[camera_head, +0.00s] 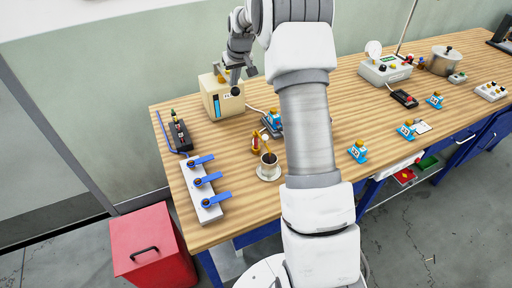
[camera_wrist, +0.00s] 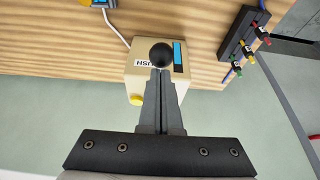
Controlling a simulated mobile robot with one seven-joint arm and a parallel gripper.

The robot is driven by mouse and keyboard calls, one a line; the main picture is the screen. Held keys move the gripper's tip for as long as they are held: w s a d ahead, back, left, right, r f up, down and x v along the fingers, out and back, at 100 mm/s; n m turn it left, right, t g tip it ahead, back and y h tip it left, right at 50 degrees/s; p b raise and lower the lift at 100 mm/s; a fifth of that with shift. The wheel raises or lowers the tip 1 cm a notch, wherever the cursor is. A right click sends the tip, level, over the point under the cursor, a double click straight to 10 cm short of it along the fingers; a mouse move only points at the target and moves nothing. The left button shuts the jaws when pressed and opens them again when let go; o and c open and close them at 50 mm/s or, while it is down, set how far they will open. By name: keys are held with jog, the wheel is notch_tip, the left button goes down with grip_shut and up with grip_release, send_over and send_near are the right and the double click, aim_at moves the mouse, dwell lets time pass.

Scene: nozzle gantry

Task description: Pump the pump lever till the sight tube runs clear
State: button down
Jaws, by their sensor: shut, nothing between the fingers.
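The pump is a beige box (camera_head: 217,100) near the wall end of the bench; it also shows in the wrist view (camera_wrist: 143,84). Its sight tube (camera_head: 216,106) is a blue strip on the front face, blue in the wrist view as well (camera_wrist: 178,56). The pump lever's black ball knob (camera_head: 236,91) stands out in front of the box; in the wrist view the knob (camera_wrist: 161,53) is right at my fingertips. My gripper (camera_wrist: 162,72) is shut and empty, pointing at the knob. Whether it touches the knob I cannot tell. The lever's rod is hidden.
A white block with several blue valve handles (camera_head: 207,188) lies at the bench's left edge. A black strip with coloured terminals (camera_head: 180,133) is left of the pump. A cup (camera_head: 269,166) and a blue-based device (camera_head: 273,122) stand to the right. A red bin (camera_head: 148,248) is on the floor.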

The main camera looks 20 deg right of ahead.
aim_at(236, 88)
jog(key=shift+f+b, duration=1.4)
jog(key=shift+f, duration=0.95)
jog(key=shift+r, duration=0.1)
jog(key=shift+r+p, duration=3.6)
jog(key=shift+r, duration=2)
